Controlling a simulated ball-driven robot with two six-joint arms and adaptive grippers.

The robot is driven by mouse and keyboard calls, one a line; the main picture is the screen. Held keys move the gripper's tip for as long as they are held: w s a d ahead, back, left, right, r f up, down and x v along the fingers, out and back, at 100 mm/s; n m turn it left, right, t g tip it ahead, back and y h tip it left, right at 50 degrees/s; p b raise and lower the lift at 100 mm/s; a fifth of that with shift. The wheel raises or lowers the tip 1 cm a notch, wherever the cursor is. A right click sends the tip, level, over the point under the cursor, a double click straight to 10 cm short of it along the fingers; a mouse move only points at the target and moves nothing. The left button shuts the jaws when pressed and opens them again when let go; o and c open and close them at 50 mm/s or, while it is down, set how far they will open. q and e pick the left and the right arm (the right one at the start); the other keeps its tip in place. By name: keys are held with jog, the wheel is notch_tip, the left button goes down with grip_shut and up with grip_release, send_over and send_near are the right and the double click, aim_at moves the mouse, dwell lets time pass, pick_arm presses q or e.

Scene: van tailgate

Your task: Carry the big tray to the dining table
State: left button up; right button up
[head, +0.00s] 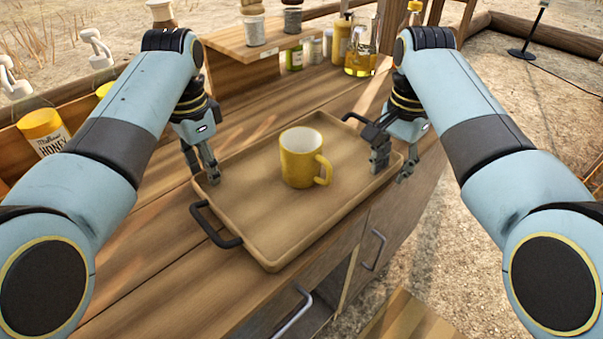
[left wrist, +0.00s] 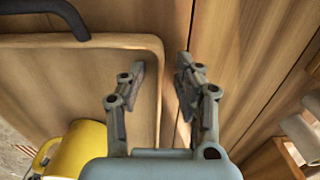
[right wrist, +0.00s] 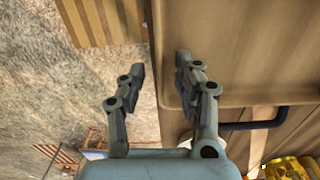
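The big tray (head: 262,240) is wooden with a raised rim and two dark handles. It lies on the wooden counter, close to its front edge. A yellow mug (head: 298,162) stands upright on it. My left gripper (head: 203,167) is at the tray's left rim; in the left wrist view its open fingers (left wrist: 160,82) are either side of the rim (left wrist: 157,55). My right gripper (head: 393,165) is at the tray's right rim; in the right wrist view its open fingers (right wrist: 160,72) are apart by the rim (right wrist: 172,20). I cannot tell whether either touches it.
A shelf (head: 255,45) with jars stands at the back, with an oil bottle (head: 361,58) beside it. A honey jar (head: 43,132) is at the left. Drawers with handles (head: 374,250) are below the counter. A slatted wooden surface (head: 410,320) is at the bottom. Gravel lies right.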

pick_arm(q)
grip_shut()
pick_arm(e)
grip_shut()
pick_arm(q)
jog(key=shift+r, duration=0.1)
